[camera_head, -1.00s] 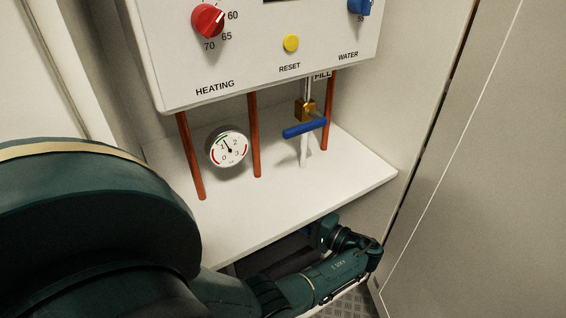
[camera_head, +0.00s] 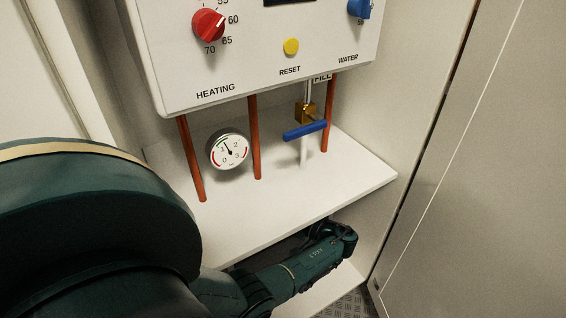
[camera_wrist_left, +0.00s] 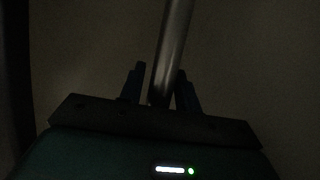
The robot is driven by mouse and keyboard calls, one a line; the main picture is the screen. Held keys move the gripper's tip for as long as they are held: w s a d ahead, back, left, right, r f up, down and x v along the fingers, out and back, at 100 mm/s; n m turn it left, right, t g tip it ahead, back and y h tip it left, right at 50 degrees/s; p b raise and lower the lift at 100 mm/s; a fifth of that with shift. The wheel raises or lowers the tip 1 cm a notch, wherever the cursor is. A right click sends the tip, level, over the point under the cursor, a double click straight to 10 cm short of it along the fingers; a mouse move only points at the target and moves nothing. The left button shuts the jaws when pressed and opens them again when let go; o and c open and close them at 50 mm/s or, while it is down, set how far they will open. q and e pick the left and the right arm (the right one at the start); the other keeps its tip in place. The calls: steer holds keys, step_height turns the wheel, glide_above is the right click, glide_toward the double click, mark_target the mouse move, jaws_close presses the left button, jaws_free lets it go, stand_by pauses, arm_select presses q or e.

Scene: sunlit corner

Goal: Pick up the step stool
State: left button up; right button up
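In the left wrist view, a grey metal tube (camera_wrist_left: 174,40), seemingly part of the step stool, runs down between the two dark blue fingers of my left gripper (camera_wrist_left: 161,88). The fingers sit close on both sides of it and look shut on it. The picture is very dark, and the rest of the stool cannot be made out. In the head view my left arm reaches under the white shelf; its gripper is hidden there. No whole stool shows in the head view. My right gripper is not in view.
The white shelf (camera_head: 270,215) is close above my left arm. Copper pipes, a pressure gauge (camera_head: 229,150) and a blue-handled valve (camera_head: 305,130) stand above it, under a white boiler panel (camera_head: 250,60). A grey wall panel (camera_head: 480,190) bounds the right. Patterned floor (camera_head: 348,304) shows below.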

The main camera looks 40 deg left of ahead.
arm_select(q)
jaws_close()
stand_by(1.0)
steer(key=shift+w+r, duration=0.2)
steer(key=shift+r, duration=0.05)
